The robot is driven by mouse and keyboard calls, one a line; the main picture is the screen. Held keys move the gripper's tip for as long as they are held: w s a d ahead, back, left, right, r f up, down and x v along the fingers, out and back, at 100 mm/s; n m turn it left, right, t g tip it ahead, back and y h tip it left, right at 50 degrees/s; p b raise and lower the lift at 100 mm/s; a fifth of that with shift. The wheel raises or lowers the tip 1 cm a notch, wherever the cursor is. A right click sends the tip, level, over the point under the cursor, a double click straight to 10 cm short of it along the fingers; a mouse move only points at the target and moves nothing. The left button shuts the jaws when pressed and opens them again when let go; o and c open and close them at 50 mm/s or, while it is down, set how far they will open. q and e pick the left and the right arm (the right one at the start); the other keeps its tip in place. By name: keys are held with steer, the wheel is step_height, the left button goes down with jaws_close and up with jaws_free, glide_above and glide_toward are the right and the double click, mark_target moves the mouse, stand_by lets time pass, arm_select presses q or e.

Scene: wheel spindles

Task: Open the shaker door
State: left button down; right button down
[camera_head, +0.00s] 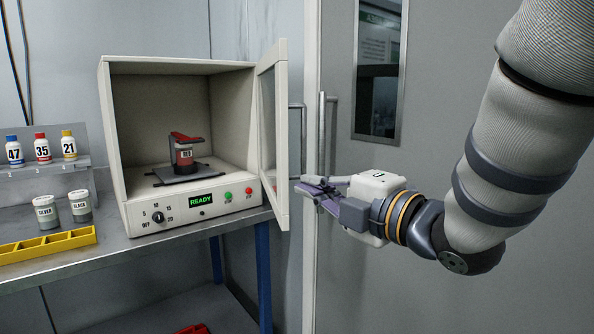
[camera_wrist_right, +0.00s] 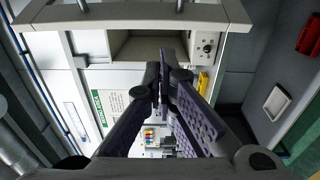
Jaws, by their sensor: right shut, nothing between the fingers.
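The shaker (camera_head: 175,65) is a cream box on the bench with a "READY" display. Its door (camera_head: 275,130), framed with a window, stands swung open at the right side. The door shows edge-on across the top of the right wrist view (camera_wrist_right: 130,15), with metal handle posts (camera_wrist_right: 180,5). Inside, a red-topped jar (camera_head: 184,155) sits on a dark platform (camera_head: 182,174). My right gripper (camera_head: 303,187) is shut and empty, just right of the door's lower outer edge; I cannot tell whether they touch. Its fingers show in the right wrist view (camera_wrist_right: 165,75). My left gripper is out of view.
Bottles marked 47 (camera_head: 14,151), 35 (camera_head: 41,149) and 21 (camera_head: 68,146) stand on a rack at the left. A grey room door (camera_head: 345,240) stands behind my right arm.

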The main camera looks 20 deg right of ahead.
mark_target(303, 163)
steer(key=x, duration=0.9)
steer(key=shift+w+f, duration=0.2)
steer(key=shift+w, duration=0.2)
steer(key=d, duration=0.4)
steer(key=shift+s+r, duration=0.2)
steer(key=shift+s, duration=0.05)
steer(key=shift+d, duration=0.15)
steer(key=d, duration=0.3)
steer(key=shift+w+d, duration=0.1)
steer(key=shift+d, duration=0.2)
steer(key=shift+a, duration=0.15)
